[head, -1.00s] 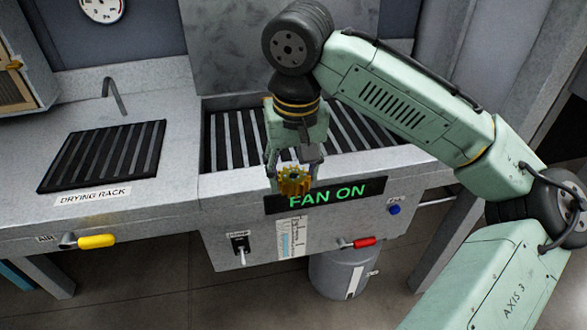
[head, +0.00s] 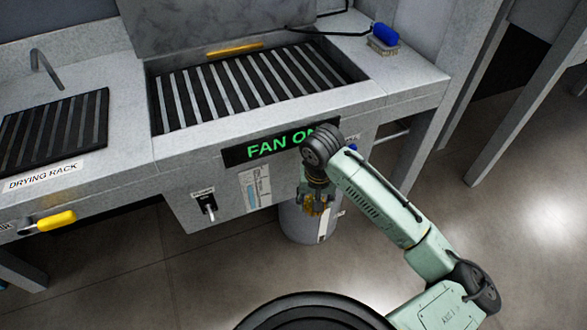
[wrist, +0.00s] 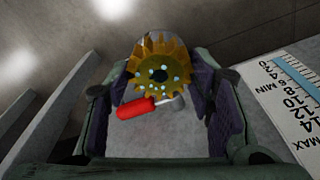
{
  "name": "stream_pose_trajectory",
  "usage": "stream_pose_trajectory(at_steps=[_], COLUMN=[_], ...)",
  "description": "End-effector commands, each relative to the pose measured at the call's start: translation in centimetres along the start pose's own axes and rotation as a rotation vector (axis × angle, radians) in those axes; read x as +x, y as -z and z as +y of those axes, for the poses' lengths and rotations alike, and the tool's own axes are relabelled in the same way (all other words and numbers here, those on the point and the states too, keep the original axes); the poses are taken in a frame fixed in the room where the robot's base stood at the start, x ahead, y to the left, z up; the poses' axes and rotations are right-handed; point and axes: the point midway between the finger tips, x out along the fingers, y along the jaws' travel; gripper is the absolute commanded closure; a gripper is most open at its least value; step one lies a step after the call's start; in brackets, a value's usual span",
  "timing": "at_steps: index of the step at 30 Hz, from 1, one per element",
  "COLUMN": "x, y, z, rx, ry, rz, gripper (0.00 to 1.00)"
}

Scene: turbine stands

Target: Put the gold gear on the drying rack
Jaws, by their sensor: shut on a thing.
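The gold gear (head: 316,210) is held in my gripper (head: 317,203), in front of the cabinet and below the FAN ON sign. In the wrist view the gear (wrist: 152,66) sits between the two fingers, its toothed face with pale spots turned to the camera. My gripper is shut on it. The drying rack (head: 50,132) is a dark slatted panel on the counter at the far left of the head view, partly cut off by the frame. My gripper is well to the right of the rack and lower than the counter top.
A slatted basin (head: 260,88) lies between rack and gripper. The cabinet front carries the FAN ON sign (head: 268,146), a switch (head: 208,204) and a yellow handle (head: 50,222). A red handle (wrist: 136,108) shows behind the gear. A blue-handled brush (head: 384,38) lies right; a grey drum (head: 300,222) stands below.

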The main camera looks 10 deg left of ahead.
Motion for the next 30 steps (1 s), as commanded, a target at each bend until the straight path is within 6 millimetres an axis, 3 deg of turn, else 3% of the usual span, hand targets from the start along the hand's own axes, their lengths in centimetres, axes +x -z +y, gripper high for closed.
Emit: stream_pose_trajectory(at_steps=[3, 12, 30], x=[3.5, 9.7, 9.6], y=[0.2, 0.8, 0.9], z=[1.6, 4.2, 4.2], rx=[0.055, 0.142, 0.139], ry=[-0.003, -0.017, -0.018], rz=[-0.002, 0.001, 0.004], gripper=[1.00, 1.00, 1.00])
